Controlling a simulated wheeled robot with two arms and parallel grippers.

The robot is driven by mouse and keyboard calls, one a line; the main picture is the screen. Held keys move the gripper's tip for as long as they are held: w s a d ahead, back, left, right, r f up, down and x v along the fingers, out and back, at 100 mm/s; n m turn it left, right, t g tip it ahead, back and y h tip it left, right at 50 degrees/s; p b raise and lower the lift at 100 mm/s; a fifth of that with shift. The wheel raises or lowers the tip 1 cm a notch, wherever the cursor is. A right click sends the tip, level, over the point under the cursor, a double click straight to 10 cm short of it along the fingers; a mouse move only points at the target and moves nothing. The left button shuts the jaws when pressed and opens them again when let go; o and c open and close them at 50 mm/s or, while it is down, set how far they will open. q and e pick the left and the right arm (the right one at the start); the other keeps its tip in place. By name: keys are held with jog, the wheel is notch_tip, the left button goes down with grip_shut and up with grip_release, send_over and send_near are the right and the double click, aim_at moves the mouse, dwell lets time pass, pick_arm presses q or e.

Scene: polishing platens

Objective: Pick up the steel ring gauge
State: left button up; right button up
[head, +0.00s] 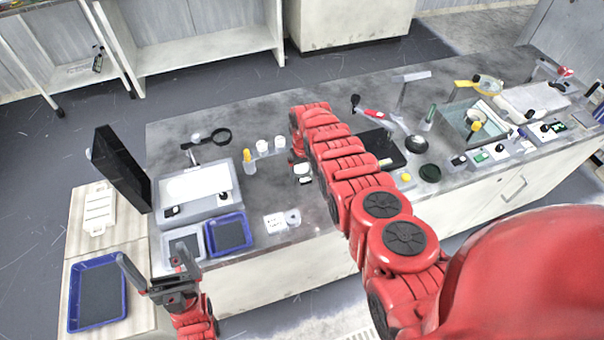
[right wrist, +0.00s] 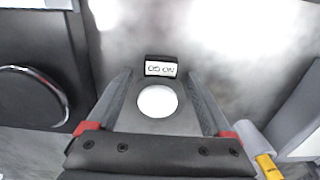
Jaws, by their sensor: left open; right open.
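My right gripper (right wrist: 159,82) is open. In the right wrist view its fingers lie on either side of a round white-topped piece (right wrist: 157,101). The piece has a small black-and-white block reading NO GO upside down (right wrist: 160,67) beside it. In the head view the white piece (head: 302,169) shows just left of my right arm, which mostly hides that gripper. A shiny metal ring (right wrist: 66,98) lies on a dark surface at the left of the wrist view. I cannot tell for certain which is the steel ring gauge. My left gripper (head: 151,256) is open and empty, front left.
A yellow-topped bottle (head: 248,162) and white bottles (head: 262,147) stand left of the right gripper. A small pale ring-shaped item (head: 293,217) lies near the front edge.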

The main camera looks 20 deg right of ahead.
grip_shut()
dwell(0.3)
jog(key=shift+r, duration=0.15)
